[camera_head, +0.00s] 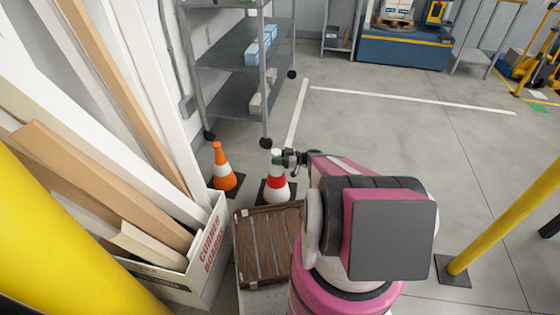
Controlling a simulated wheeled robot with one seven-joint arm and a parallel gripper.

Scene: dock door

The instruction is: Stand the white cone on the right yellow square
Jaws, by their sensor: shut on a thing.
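The white cone (277,187) has a red band and a dark square base. It looks upright on or close to the floor; I cannot tell whether its base touches. My gripper (282,158) is shut on the cone near its top, reaching in from the right. My pink and black arm hides the floor to the right of the cone. No yellow square shows on the visible floor.
An orange cone (223,168) stands left of the white one. A brown slatted crate (268,246) lies in front. A wheeled grey shelf (240,90) stands behind. A yellow post (505,225) rises at right. Open floor lies back right.

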